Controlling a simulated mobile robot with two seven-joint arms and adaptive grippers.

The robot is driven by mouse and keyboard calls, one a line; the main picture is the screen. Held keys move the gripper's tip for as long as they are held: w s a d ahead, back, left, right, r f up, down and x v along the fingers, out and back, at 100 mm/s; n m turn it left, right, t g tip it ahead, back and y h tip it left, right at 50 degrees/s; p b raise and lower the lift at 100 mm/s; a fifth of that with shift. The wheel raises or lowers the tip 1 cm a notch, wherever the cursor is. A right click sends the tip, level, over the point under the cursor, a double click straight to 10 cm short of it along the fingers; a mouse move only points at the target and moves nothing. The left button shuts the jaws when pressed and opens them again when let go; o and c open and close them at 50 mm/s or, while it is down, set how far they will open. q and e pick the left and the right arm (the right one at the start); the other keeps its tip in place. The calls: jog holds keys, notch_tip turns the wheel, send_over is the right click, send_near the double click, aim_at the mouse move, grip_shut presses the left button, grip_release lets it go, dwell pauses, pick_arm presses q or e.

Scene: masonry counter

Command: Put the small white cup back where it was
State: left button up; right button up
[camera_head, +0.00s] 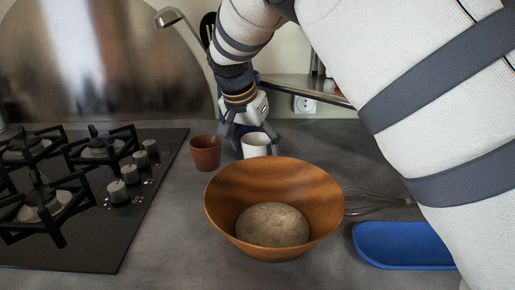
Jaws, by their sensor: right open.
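The small white cup (256,145) stands upright on the dark counter, behind the wooden bowl and just right of a brown cup (205,152). My right gripper (246,138) reaches down from above, right behind and over the white cup. Its fingers are open. One finger shows just left of the cup's rim; the rest of the fingers is partly hidden by the cup and the gripper body. I cannot tell whether they touch the cup. My left gripper is not in view.
A wooden bowl (225,210) with a round dough-like lump (272,225) stands in front. A whisk (375,202) and a blue tray (400,262) lie to the right. A gas hob (85,225) fills the left. A ladle (170,17) hangs behind.

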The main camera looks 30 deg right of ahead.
jog(key=v, duration=1)
